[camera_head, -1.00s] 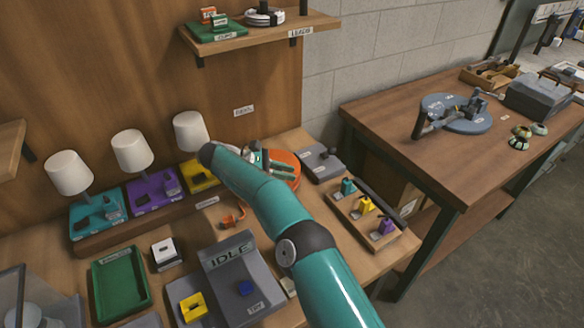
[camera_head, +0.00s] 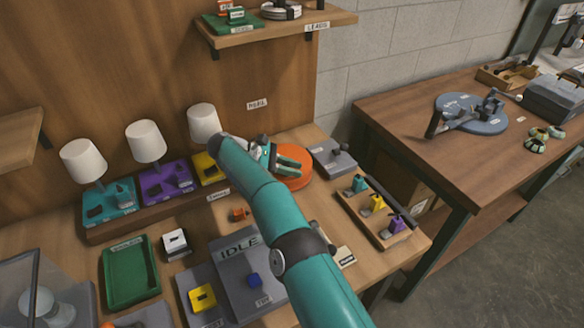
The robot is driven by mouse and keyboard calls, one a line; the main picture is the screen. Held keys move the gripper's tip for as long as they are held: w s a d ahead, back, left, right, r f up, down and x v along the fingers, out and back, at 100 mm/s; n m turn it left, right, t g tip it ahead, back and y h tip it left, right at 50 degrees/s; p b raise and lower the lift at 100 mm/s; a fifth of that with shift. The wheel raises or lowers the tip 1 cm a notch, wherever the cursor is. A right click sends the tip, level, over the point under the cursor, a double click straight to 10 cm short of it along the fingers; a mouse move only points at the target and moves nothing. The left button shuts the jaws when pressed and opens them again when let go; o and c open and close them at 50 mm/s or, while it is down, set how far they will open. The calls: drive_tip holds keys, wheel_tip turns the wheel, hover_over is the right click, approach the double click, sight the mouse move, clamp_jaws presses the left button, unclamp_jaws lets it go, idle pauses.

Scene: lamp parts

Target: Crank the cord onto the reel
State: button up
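An orange round disc (camera_head: 296,176) lies on the wooden bench near the back wall; it may be the reel, but no crank handle or cord can be made out on it. My gripper (camera_head: 288,163), teal and dark, is over the disc and hides part of it. Whether it touches the disc, or holds anything, I cannot tell. A grey block with a dark knob (camera_head: 336,156) stands just right of the disc.
Three lamps stand at the left on teal (camera_head: 108,208), purple (camera_head: 166,183) and yellow bases. A green tray (camera_head: 130,272) and a grey IDLE console (camera_head: 238,268) are in front. A rack with coloured pieces (camera_head: 384,218) is at right. A second table (camera_head: 440,160) stands beyond a gap.

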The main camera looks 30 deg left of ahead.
drive_tip(key=o, duration=0.4)
drive_tip(key=shift+o, duration=0.2)
